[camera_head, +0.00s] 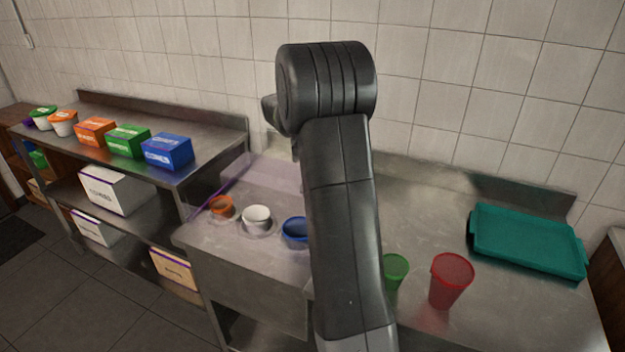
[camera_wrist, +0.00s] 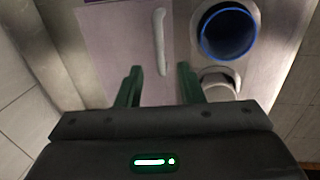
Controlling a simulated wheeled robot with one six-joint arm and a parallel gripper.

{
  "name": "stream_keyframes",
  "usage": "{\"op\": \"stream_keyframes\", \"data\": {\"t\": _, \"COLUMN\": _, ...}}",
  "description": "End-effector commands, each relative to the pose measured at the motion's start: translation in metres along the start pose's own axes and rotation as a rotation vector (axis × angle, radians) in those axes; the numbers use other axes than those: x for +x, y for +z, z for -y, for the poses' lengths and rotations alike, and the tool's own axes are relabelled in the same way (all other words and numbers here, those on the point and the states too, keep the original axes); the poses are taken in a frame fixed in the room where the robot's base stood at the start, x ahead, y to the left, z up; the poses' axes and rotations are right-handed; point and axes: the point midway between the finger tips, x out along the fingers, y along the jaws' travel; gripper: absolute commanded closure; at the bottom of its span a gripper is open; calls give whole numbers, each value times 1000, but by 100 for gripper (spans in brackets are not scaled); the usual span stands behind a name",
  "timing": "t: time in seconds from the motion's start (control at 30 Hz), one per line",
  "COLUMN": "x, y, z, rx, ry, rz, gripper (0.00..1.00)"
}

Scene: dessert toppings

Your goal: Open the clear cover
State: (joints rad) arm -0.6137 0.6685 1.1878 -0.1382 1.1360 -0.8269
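The clear cover (camera_head: 268,174) is a see-through, purple-tinted sheet at the back left of the steel counter in the head view, with a darker purple left edge. In the wrist view the cover (camera_wrist: 112,45) is a pale purple panel, with a white bar handle (camera_wrist: 160,35) near its right side. My gripper (camera_wrist: 160,69) is open, its two green fingers apart on either side of the handle's near end in the picture. I see no contact with the handle. My arm hides the gripper in the head view.
An orange cup (camera_head: 221,206), a white cup (camera_head: 257,217) and a blue cup (camera_head: 294,232) sit in the counter. Green (camera_head: 396,270) and red (camera_head: 451,278) cups stand right of my arm. A teal tray (camera_head: 527,241) lies at the right. Topping boxes (camera_head: 128,140) stand on the left shelf.

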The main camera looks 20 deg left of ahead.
Motion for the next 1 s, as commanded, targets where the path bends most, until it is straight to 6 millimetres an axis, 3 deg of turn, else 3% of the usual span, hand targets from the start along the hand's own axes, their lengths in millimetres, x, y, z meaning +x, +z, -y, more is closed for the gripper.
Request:
{"op": "stream_keyframes", "data": {"t": 0.2, "x": -50, "y": 0, "z": -1, "rx": 1, "ry": 3, "rz": -3, "gripper": 66}}
{"op": "stream_keyframes", "data": {"t": 0.4, "x": -77, "y": 0, "z": 0, "rx": 0, "ry": 1, "rz": -1, "gripper": 66}}
{"op": "stream_keyframes", "data": {"t": 0.67, "x": -85, "y": 0, "z": 0, "rx": 0, "ry": 0, "rz": 0, "gripper": 66}}
{"op": "stream_keyframes", "data": {"t": 1.0, "x": -77, "y": 0, "z": 0, "rx": 0, "ry": -3, "rz": 3, "gripper": 66}}
